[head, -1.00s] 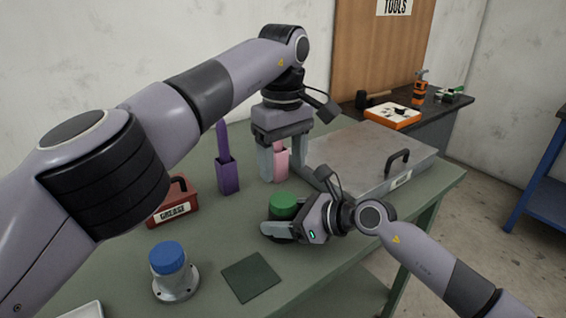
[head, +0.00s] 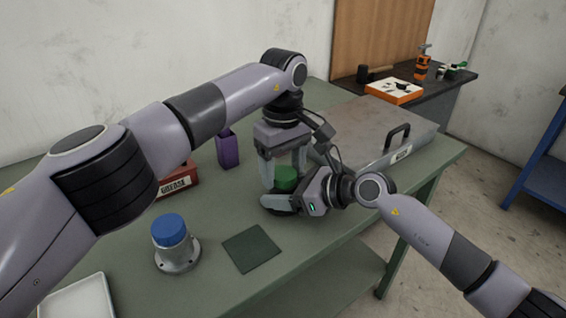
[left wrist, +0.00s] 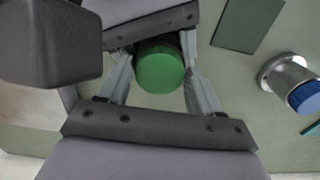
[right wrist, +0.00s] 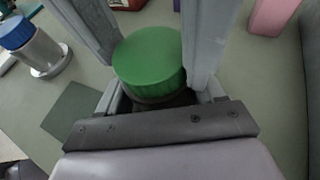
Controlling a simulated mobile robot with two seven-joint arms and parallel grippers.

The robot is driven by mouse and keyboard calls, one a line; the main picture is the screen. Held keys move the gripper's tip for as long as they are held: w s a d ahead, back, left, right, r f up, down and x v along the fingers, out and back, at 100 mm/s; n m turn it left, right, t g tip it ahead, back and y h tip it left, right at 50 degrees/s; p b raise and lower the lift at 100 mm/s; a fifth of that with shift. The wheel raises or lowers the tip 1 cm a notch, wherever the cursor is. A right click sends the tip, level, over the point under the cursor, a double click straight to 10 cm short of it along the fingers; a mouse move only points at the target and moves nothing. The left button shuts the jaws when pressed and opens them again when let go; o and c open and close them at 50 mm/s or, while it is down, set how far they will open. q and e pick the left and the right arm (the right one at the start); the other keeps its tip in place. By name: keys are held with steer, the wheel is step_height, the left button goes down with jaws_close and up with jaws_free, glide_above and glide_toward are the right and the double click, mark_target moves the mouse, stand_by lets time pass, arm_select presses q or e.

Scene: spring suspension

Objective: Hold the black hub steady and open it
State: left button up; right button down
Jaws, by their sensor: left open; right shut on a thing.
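The black hub (right wrist: 172,101) stands upright on the green table with a green cap (head: 286,178) on top. My right gripper (head: 282,205) is low at the table and shut around the hub's dark body, which it mostly hides. My left gripper (head: 284,176) points down from above, open, with one finger on each side of the green cap. In the left wrist view the cap (left wrist: 160,68) sits between the spread fingers; I cannot tell whether they touch it. In the right wrist view the cap (right wrist: 150,62) also shows between the left fingers.
A grey flanged hub with a blue cap (head: 168,230) stands at front left, beside a dark green mat (head: 252,249). A red grease box (head: 178,183), a purple holder (head: 228,151) and a large metal case (head: 365,130) stand farther back. A white tray (head: 76,302) is at the near left.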

arm_select(q)
steer(key=c, duration=0.9)
steer(key=n, duration=0.3)
steer(key=shift+n, duration=0.3)
steer(key=n, duration=0.4)
steer(key=shift+n, duration=0.4)
steer(key=n, duration=0.4)
steer(key=shift+n, duration=0.3)
steer(key=n, duration=0.3)
steer(key=shift+s+n, duration=0.1)
steer(key=shift+n, duration=0.2)
steer(key=o, duration=1.2)
steer(key=shift+s+d, duration=0.1)
